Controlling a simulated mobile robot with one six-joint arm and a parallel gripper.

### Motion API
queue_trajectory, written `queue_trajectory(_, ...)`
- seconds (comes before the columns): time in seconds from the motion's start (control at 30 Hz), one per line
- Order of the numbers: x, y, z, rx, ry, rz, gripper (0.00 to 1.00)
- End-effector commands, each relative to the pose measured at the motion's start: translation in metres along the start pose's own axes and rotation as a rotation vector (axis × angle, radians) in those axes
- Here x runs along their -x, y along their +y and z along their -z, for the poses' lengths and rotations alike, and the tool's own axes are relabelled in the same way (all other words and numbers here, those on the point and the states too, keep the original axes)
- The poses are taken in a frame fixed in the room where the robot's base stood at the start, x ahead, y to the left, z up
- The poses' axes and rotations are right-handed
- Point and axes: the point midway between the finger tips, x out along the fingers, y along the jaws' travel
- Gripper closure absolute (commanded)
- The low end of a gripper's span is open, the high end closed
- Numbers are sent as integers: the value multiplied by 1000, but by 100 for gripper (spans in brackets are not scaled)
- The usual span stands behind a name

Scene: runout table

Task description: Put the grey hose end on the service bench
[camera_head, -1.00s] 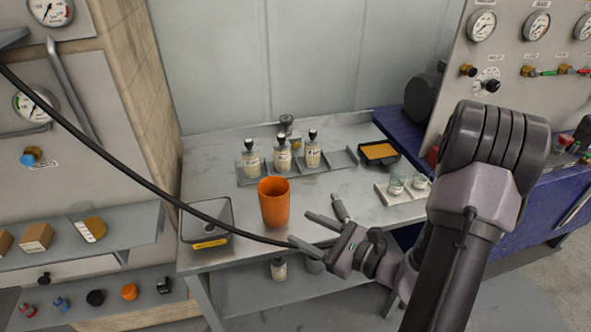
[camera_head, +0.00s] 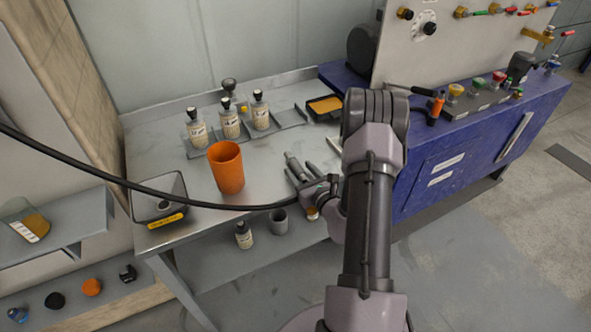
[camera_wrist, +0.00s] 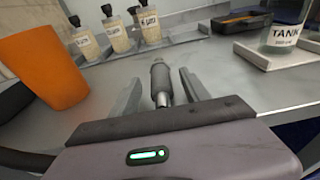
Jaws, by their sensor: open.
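The grey hose end (camera_head: 295,165), a short cylinder with a thinner metal tip, is at the right part of the grey metal bench (camera_head: 272,158), near its front edge. In the wrist view the hose end (camera_wrist: 160,80) shows between my two spread fingers, with a gap on each side and its thin tip toward my palm. My gripper (camera_head: 303,178) is open. The black hose (camera_head: 120,182) sags across from the left to my gripper, where its end is hidden. I cannot tell whether the hose end rests on the bench top.
An orange cup (camera_head: 227,168) stands left of my gripper, beside a grey box with a yellow label (camera_head: 160,200). Several bottles (camera_head: 230,120) stand in a rack behind. An orange-filled tray (camera_head: 324,106) is at the back right. A blue cabinet (camera_head: 440,165) adjoins the bench.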

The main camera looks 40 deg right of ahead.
Motion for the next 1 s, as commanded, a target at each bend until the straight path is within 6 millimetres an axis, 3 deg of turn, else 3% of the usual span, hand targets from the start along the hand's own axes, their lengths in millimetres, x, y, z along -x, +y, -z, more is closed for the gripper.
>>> queue_trajectory(0.1,-17,0,2,2,-1,0,46)
queue_trajectory(0.33,-20,0,0,0,0,0,46)
queue_trajectory(0.63,-20,0,0,0,0,0,100)
queue_trajectory(1.0,-19,0,-1,1,0,-1,100)
